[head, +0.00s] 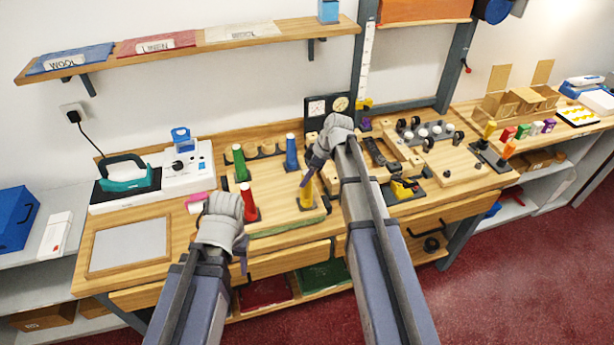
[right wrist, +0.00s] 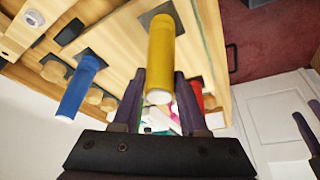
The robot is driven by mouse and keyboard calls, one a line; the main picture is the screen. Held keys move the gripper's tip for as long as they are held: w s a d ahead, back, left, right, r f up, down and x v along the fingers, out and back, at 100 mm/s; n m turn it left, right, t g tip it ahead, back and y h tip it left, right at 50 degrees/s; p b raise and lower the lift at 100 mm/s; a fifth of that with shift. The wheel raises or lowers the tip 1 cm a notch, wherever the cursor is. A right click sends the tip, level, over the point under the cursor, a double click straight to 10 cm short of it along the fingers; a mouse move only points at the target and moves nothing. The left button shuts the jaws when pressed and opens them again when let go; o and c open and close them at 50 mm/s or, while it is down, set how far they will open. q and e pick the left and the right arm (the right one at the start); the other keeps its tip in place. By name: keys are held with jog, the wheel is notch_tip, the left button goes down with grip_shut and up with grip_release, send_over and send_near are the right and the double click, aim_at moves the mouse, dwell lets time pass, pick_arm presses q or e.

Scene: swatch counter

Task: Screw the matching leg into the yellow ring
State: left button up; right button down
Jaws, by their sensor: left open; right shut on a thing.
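The yellow leg (head: 306,196) stands upright on a dark square plate on the wooden board. My right gripper (head: 309,180) is shut on this leg near its top. In the right wrist view the yellow leg (right wrist: 161,50) lies between the fingers of the right gripper (right wrist: 160,85). I cannot make out a separate yellow ring at its base. A green leg (head: 239,163), a blue leg (head: 291,153) and a red leg (head: 248,203) stand on dark plates on the same board. My left gripper (head: 242,262) is open and empty, low in front of the counter edge.
Wooden pegs (head: 267,149) stand at the back of the board. An iron (head: 123,172) and a white device (head: 188,168) are at left, behind a grey framed panel (head: 130,245). Wheels and wooden parts (head: 420,131) lie to the right. A shelf (head: 200,42) hangs above.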

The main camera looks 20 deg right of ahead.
jog(key=m, duration=0.2)
jog(key=shift+s+a+m+t+h, duration=0.1)
jog(key=shift+s+m+t+h, duration=0.05)
jog(key=shift+m+t+h, duration=0.2)
jog(key=m, duration=0.2)
jog(key=m+t+h, duration=0.1)
jog(key=m, duration=0.2)
jog(key=shift+h, duration=0.25)
jog(key=m+h, duration=0.1)
jog(key=m, duration=0.2)
jog(key=shift+t, duration=0.35)
jog(key=m+h, duration=0.1)
jog(key=m, duration=0.3)
jog(key=shift+h, duration=0.4)
jog(key=c, duration=0.7)
grip_release()
